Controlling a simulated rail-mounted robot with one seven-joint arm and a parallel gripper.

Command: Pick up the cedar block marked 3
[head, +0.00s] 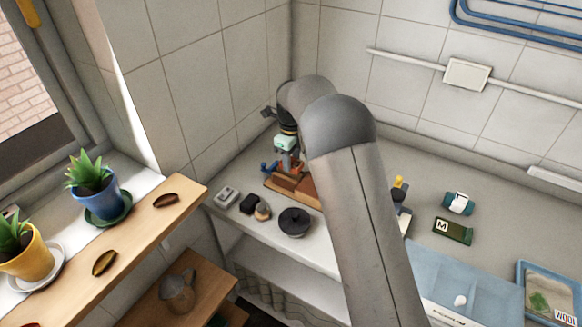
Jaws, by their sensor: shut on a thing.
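My gripper (290,166) points down at the back left of the counter, over a group of reddish-brown wooden blocks (286,183). It is shut on one of these wooden blocks, low among the others. The fingertips and the held block are small here, and I cannot tell whether that block is clear of what lies under it. No number can be read on any block, so I cannot tell which is marked 3. My arm hides part of the counter right of the blocks.
A blue object (268,168) stands close left of the blocks. Right of my arm are a green box marked M (453,231), a teal-and-white roll (458,203) and a blue tray (450,275).

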